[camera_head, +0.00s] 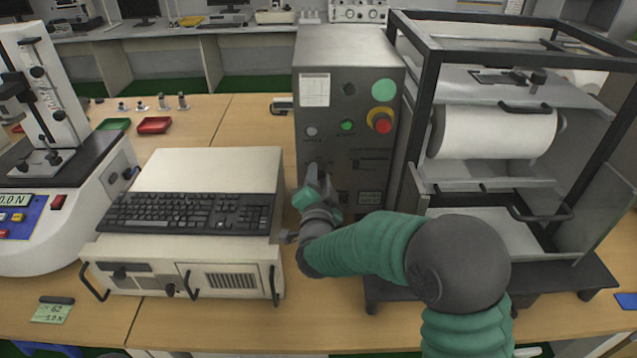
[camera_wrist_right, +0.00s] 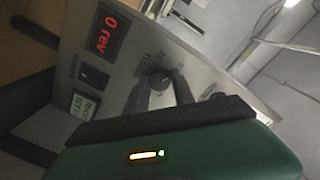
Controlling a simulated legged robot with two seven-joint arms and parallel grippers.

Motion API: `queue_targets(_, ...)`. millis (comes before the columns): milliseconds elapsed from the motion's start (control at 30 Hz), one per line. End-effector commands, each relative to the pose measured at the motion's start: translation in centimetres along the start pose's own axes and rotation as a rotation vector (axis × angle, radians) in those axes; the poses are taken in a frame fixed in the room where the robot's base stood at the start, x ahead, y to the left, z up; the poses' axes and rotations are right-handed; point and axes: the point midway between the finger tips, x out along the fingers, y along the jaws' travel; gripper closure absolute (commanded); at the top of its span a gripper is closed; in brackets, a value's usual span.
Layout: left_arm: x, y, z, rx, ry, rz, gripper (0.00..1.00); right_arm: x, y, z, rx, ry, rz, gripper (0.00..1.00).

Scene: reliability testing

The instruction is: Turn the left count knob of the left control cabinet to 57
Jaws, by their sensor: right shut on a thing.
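The grey metal control cabinet (camera_head: 345,60) stands on the bench in the middle of the head view. Its front panel has a yellow-and-red stop button (camera_head: 381,119), a green button and small controls. My right gripper (camera_head: 319,178) is at the lower left of this panel and hides most of the knob there. In the right wrist view my right gripper (camera_wrist_right: 159,89) is shut on the dark round count knob (camera_wrist_right: 158,79), one finger on each side. A red display (camera_wrist_right: 106,33) beside it reads "0 rev". My left gripper is not in view.
A black keyboard (camera_head: 188,212) lies on a beige unit (camera_head: 182,267) left of the cabinet. A black frame with a white roll (camera_head: 497,132) stands close on the right. Further left is a white test stand (camera_head: 60,110). A small red tray (camera_head: 154,125) lies behind.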

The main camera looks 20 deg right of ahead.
Motion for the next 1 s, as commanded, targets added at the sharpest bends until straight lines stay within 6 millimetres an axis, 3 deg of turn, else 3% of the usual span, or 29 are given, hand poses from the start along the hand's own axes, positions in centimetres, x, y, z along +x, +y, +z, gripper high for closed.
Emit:
queue_targets(633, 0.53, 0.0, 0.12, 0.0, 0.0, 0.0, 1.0, -0.04, 0.24, 0.22, 0.052, -0.009, 0.005, 1.0)
queue_targets(667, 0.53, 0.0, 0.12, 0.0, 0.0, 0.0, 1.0, -0.04, 0.23, 0.23, 0.051, -0.009, 0.004, 0.68)
queue_targets(700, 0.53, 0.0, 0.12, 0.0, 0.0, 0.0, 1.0, -0.04, 0.23, 0.22, 0.051, -0.009, 0.004, 0.62)
queue_targets(800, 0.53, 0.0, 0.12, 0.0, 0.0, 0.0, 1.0, -0.04, 0.18, 0.17, 0.051, -0.007, 0.003, 0.49)
queue_targets(1000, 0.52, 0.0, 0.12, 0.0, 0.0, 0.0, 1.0, -0.05, 0.09, 0.07, 0.052, -0.005, 0.001, 0.48)
